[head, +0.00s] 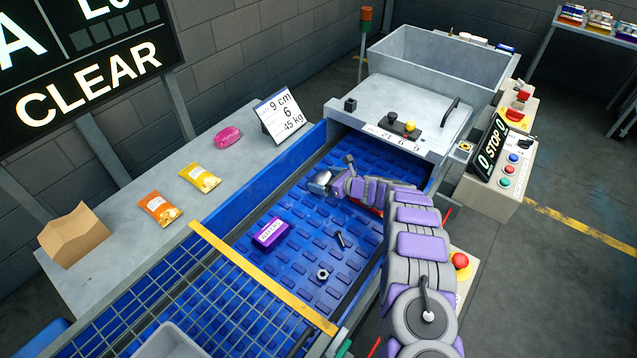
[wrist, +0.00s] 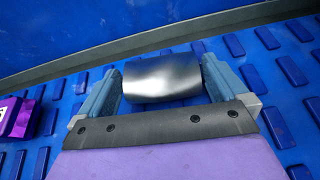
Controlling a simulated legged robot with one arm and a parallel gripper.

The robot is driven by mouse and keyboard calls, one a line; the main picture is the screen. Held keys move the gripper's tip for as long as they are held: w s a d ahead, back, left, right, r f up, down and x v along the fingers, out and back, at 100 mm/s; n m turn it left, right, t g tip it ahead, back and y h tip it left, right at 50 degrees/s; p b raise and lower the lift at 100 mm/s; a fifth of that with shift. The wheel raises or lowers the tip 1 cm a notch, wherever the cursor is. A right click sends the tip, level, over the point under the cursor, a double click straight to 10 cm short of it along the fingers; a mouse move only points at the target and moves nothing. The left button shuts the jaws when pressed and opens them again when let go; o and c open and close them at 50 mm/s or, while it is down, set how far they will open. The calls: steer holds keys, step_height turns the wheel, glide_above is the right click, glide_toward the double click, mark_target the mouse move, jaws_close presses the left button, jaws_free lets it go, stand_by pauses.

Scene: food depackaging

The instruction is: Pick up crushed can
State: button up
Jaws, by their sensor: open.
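The crushed can, a dented silver-grey cylinder (wrist: 162,78), lies sideways on the blue conveyor belt close to its side wall in the wrist view. My gripper (wrist: 164,70) is open, with one blue-grey finger at each end of the can. The left finger is close to or touching the can's left end; I cannot tell whether either finger touches. In the head view the can shows as a small silver patch (head: 323,176) at my gripper (head: 325,184), near the belt's left wall. The arm partly hides that area.
A purple box (head: 270,233), a bolt (head: 340,239) and a nut (head: 322,274) lie on the belt (head: 305,210). A yellow bar (head: 262,277) and grid cross its near end. Packets (head: 200,177) lie on the left ledge. A grey hopper (head: 440,60) stands at the far end.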

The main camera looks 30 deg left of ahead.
steer(key=shift+x, duration=1.2)
steer(key=shift+c, duration=0.2)
steer(key=c, duration=0.9)
